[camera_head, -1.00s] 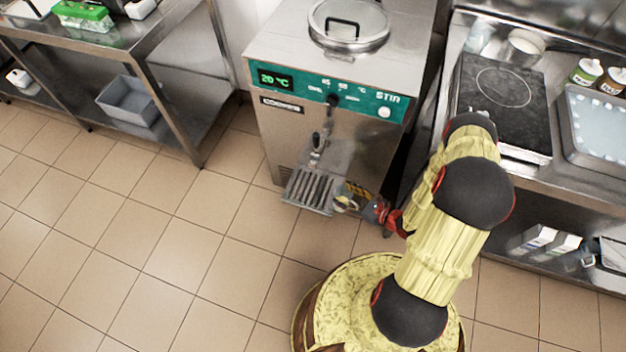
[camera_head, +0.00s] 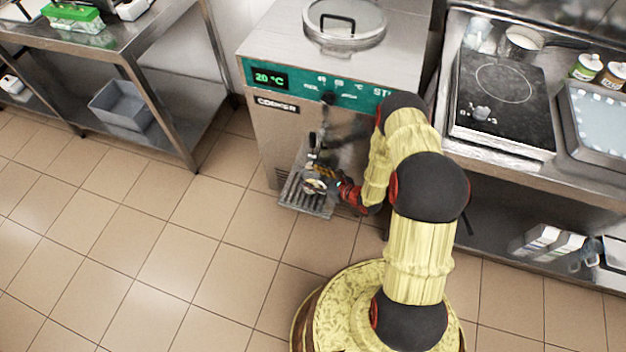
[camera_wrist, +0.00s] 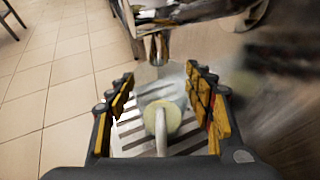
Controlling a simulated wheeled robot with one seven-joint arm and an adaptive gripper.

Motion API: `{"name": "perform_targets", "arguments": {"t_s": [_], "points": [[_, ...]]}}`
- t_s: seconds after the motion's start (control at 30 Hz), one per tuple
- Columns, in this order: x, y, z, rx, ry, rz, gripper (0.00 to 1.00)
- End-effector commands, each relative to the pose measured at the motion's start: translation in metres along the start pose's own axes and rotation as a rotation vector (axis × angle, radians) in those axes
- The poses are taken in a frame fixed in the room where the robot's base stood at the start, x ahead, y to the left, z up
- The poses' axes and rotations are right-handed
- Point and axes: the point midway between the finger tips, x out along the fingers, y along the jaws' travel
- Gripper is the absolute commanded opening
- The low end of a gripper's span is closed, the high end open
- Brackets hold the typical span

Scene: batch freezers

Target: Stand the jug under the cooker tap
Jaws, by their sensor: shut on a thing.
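The jug (camera_head: 312,187) is small in the head view, over the slatted drip tray (camera_head: 296,203) at the cooker's front. In the wrist view the jug (camera_wrist: 162,120) looks pale and partly see-through, with its handle towards the camera. My gripper (camera_wrist: 160,88) is shut on the jug, with a padded finger on either side. It also shows in the head view (camera_head: 328,182), reaching in from the right. The cooker tap (camera_head: 315,140) is just above and behind the jug; its spout (camera_wrist: 158,48) shows ahead in the wrist view. I cannot tell whether the jug touches the tray.
The steel cooker (camera_head: 283,130) has a round glass lid on top. A counter with a black hob (camera_head: 505,90) stands to the right, close to my arm. A steel shelf table (camera_head: 150,45) holding a grey bin (camera_head: 122,103) is at the left. The tiled floor in front is clear.

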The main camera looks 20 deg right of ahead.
Motion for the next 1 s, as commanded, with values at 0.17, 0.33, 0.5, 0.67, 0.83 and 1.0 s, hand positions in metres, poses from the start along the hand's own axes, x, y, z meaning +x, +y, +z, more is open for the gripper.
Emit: {"name": "perform_targets", "arguments": {"t_s": [0.17, 0.33, 0.5, 0.67, 0.83, 1.0], "points": [[0.008, 0.000, -0.020, 0.000, -0.001, 0.000, 0.13], [0.008, -0.001, -0.018, -0.001, -0.001, 0.000, 0.13], [0.009, 0.000, -0.022, 0.000, 0.000, 0.000, 0.13], [0.009, 0.000, -0.022, 0.000, 0.000, 0.000, 0.60], [0.009, 0.000, -0.022, 0.000, 0.000, 0.000, 0.70], [0.009, 0.000, -0.022, 0.000, 0.000, 0.000, 0.71]]}}
